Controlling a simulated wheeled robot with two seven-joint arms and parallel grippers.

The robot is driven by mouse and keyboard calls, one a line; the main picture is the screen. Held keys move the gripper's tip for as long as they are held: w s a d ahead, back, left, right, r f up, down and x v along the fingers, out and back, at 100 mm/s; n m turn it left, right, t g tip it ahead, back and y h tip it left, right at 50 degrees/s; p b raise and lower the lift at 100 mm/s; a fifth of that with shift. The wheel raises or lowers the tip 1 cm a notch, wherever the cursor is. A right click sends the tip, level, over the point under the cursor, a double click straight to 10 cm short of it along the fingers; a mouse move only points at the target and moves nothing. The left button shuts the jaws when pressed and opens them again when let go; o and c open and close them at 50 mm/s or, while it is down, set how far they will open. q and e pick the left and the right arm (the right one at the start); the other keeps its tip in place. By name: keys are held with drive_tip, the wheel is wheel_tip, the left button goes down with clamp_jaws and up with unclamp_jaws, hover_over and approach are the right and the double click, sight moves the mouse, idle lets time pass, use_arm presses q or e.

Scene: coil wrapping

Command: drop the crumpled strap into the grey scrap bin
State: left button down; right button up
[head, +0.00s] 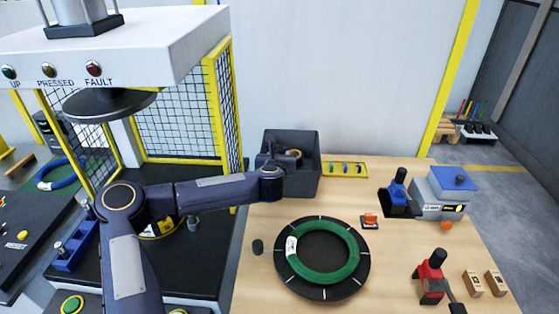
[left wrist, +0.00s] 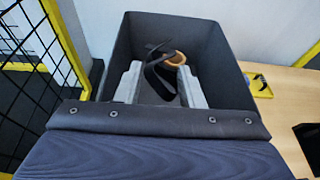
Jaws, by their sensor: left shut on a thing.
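The grey scrap bin (head: 309,183) stands at the back left of the wooden table, and its open inside fills the middle of the left wrist view (left wrist: 215,62). My left gripper (head: 287,158) is at the bin's mouth, pointing down into it. In the left wrist view its two pale fingers (left wrist: 160,84) are shut on the crumpled strap (left wrist: 158,72), a dark curled band. The strap is within the bin's walls in that view; I cannot tell whether it touches the bottom. A tan round piece (left wrist: 175,58) shows beside the strap. My right gripper is not in view.
A green coil (head: 338,273) lies on a black turntable (head: 290,288). A yellow tray (head: 345,170) sits right of the bin. A blue tool (head: 397,190), a grey box (head: 440,205) and a red tool (head: 432,278) stand at the right. A press with mesh guards (head: 175,110) is left.

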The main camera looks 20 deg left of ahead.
use_arm(q)
wheel_tip(320, 180, down, 2)
drive_tip(key=shift+d+f, duration=0.1)
drive_tip(key=shift+f+b, duration=0.6)
drive_tip(key=shift+f, duration=0.05)
drive_tip(key=c, duration=1)
unclamp_jaws()
drive_tip(key=shift+c, duration=0.2)
drive_tip(key=shift+o, duration=0.5)
drive_tip(key=shift+s+f, duration=0.1)
